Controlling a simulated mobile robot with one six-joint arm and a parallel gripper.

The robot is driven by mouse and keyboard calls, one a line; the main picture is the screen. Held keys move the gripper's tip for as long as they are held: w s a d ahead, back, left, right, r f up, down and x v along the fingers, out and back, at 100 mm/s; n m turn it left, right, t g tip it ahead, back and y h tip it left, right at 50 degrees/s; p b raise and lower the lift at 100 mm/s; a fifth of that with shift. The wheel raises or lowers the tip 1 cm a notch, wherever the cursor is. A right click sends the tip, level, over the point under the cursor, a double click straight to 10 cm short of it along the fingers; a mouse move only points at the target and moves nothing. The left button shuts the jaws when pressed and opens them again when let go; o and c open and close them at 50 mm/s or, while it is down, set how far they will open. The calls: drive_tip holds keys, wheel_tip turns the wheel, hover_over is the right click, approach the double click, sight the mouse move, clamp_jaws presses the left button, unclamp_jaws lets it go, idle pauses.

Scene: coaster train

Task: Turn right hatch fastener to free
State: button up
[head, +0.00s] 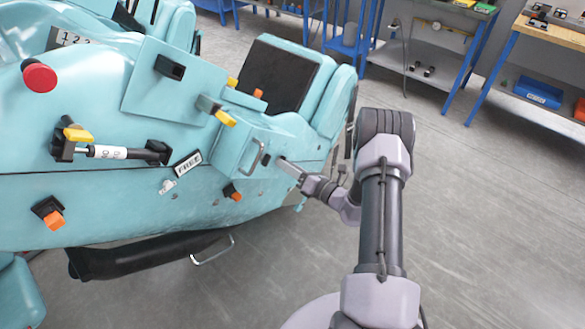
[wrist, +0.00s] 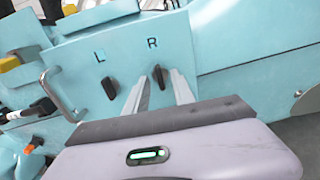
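In the wrist view the teal hatch panel (wrist: 125,60) carries two black fasteners under the letters L and R. The right fastener (wrist: 158,76) stands nearly upright, leaning slightly. The left fastener (wrist: 109,88) leans a little too. My gripper (wrist: 160,82) is open, its two pale fingers pointing at the panel, one on each side of the right fastener. I cannot tell whether they touch it. In the head view my gripper (head: 281,162) is at the side of the teal hatch box (head: 238,140), and the right fastener is hidden there.
A metal handle (head: 257,155) sticks out beside the hatch; it also shows in the wrist view (wrist: 57,95). A "FREE" label (head: 187,163), a yellow-handled latch (head: 77,134) and a red knob (head: 39,77) are on the car body. Grey floor (head: 480,240) is clear at right.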

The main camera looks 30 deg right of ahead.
drive_tip(key=p+v, duration=0.4)
drive_tip(key=v, duration=1.3)
drive_tip(key=shift+s, duration=0.2)
drive_tip(key=a+r+n+g+y, duration=0.6)
drive_tip(key=a+r+n+g, duration=0.7)
drive_tip(key=a+r+n, duration=0.65)
drive_tip(key=s+a+r+n+t+h, duration=0.1)
drive_tip(key=s+a+r+n+h, duration=0.2)
drive_tip(key=s+r+n+h, duration=0.2)
drive_tip(key=s+a+r+n+h, duration=0.3)
drive_tip(key=s+r+n+h, duration=0.2)
drive_tip(key=s+n, duration=0.4)
drive_tip(key=r+n, duration=0.1)
drive_tip(key=n, duration=0.1)
drive_tip(key=shift+a+r+n+t, duration=0.2)
drive_tip(key=shift+a+n+t, duration=0.15)
drive_tip(key=shift+t, duration=0.05)
drive_tip(key=shift+o, duration=0.3)
